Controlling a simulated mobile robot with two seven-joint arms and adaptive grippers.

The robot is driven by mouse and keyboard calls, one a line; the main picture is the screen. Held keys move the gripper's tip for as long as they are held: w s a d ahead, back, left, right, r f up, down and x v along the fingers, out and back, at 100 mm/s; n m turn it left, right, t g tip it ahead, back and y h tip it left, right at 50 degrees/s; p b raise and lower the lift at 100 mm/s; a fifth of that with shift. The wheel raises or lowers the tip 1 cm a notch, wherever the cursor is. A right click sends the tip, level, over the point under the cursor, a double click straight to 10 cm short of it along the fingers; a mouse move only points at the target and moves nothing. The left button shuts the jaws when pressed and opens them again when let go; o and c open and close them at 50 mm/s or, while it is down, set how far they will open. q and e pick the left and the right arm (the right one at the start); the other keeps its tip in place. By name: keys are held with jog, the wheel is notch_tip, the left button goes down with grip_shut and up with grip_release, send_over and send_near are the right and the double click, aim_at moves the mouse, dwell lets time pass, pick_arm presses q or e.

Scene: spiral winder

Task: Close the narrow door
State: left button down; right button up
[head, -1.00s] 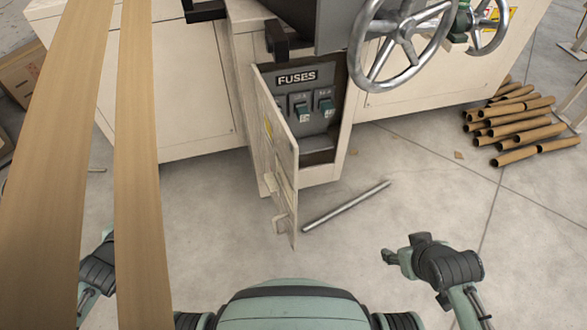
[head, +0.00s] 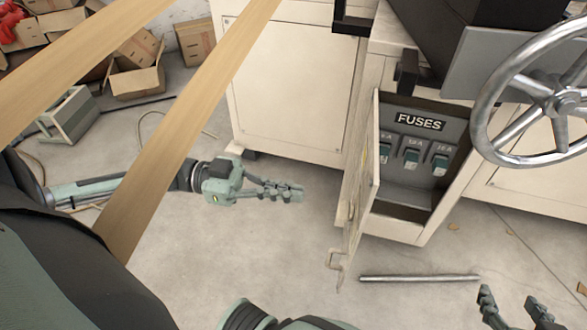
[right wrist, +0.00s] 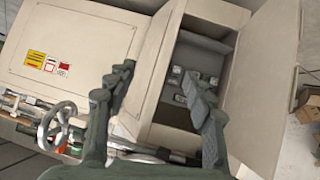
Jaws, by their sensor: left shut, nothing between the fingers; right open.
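The narrow door (head: 362,190) of the fuse cabinet stands open, swung out toward me and seen nearly edge-on in the head view. In the right wrist view the door (right wrist: 266,85) shows as a broad pale panel on the right of the opening. The fuse compartment (head: 418,160) is exposed, with a FUSES label and dark switches. My left gripper (head: 297,193) is shut and empty, left of the door and apart from it. My right gripper (head: 511,297) is open at the lower right; its fingers (right wrist: 160,80) frame the compartment in the wrist view.
A metal rod (head: 420,278) lies on the floor below the cabinet. A large handwheel (head: 487,125) juts out at the right. Wooden-coloured strips (head: 190,140) cross the left side in front of me. Cardboard boxes (head: 135,80) stand at the back left.

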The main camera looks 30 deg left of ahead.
aim_at(365, 203)
pick_arm(q)
jog(key=x, duration=1)
jog(key=shift+w+d+b, duration=0.1)
jog(key=shift+d+b, duration=0.2)
jog(key=shift+b, duration=0.05)
pick_arm(e)
jog(key=w+a+r+t, duration=0.1)
jog(key=w+a+r+t+y, duration=0.1)
jog(key=r, duration=0.1)
jog(key=shift+a+r, duration=0.1)
jog(key=shift+a, duration=0.3)
pick_arm(q)
jog(key=shift+r, duration=0.1)
